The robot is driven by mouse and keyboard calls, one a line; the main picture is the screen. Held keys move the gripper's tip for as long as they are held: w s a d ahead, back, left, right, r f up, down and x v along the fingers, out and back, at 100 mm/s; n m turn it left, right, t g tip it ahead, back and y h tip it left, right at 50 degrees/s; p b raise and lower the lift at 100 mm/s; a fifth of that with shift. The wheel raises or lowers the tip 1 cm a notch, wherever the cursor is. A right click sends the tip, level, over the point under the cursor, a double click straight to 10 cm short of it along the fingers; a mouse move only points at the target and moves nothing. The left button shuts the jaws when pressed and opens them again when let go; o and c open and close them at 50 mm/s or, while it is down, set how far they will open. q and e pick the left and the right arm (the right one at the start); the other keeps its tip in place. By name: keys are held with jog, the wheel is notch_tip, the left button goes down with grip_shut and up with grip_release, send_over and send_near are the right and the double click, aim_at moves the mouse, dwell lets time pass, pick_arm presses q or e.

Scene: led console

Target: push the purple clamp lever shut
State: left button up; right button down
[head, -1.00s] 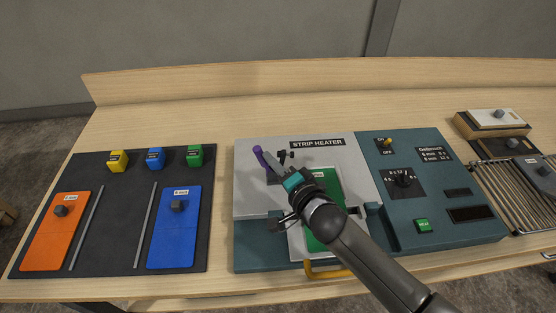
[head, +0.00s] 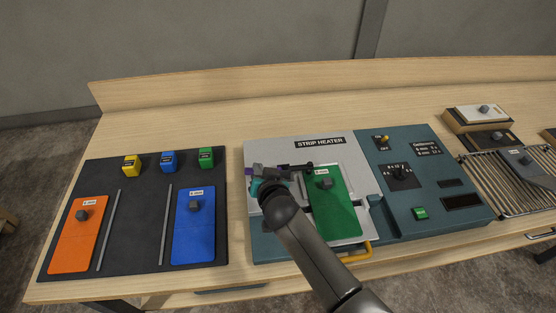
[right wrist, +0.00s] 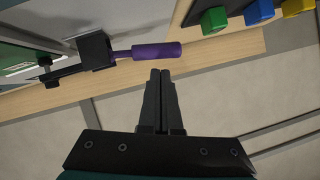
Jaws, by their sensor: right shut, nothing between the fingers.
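The purple clamp lever (head: 284,168) lies low and roughly level at the back left of the strip heater (head: 258,218). The clamp's black arm (head: 306,166) reaches right toward the back edge of the green sheet (head: 334,212). My right gripper (head: 257,180) is shut and empty at the lever's left end and partly hides it. In the right wrist view the purple handle (right wrist: 157,50) sticks out of the black clamp block (right wrist: 95,50), just beyond my shut fingertips (right wrist: 160,72). I cannot tell whether they touch. My left gripper is out of view.
A dark mat (head: 135,230) at left holds an orange sheet (head: 78,238), a blue sheet (head: 194,230) and small coloured blocks. The teal control panel (head: 395,150) with knobs is right of the clamp. A wire rack (head: 500,190) stands at far right.

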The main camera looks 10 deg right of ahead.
jog(key=shift+a+f, duration=0.15)
jog(key=shift+f, duration=0.1)
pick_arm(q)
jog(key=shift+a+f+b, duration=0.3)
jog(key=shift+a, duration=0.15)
pick_arm(e)
jog(key=shift+a+f, duration=0.15)
jog(key=shift+f, duration=0.15)
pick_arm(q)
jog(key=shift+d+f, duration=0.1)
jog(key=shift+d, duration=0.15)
